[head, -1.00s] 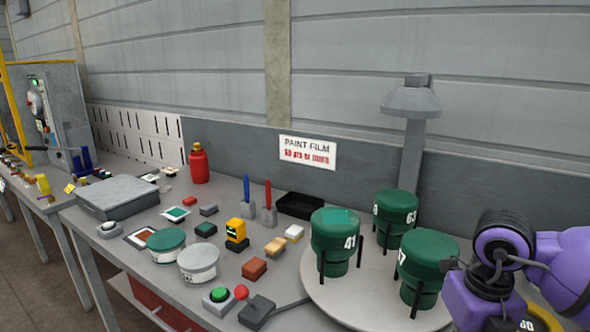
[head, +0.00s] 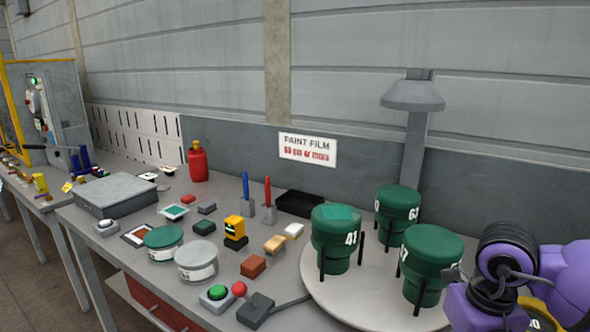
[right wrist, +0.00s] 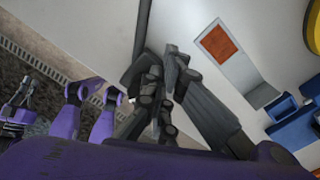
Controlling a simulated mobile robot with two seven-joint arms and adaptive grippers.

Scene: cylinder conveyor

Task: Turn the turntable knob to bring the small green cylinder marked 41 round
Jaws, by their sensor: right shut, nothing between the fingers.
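The green cylinder marked 41 (head: 335,228) stands upright in a dark holder on the left side of the round pale turntable (head: 345,297). Another green cylinder (head: 398,207), marked 63, stands behind it. A third (head: 430,255), its mark ending in 7, stands at the front right. My right arm covers the turntable's right side in the head view, and its fingertips are hard to make out there. In the right wrist view my right gripper (right wrist: 163,62) is shut with nothing between its fingers. I cannot make out the turntable knob. My left gripper is not seen.
A yellow part marked 60 (head: 540,314) shows partly behind my right arm. Several small items crowd the bench. A grey lamp-like post (head: 414,95) rises behind.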

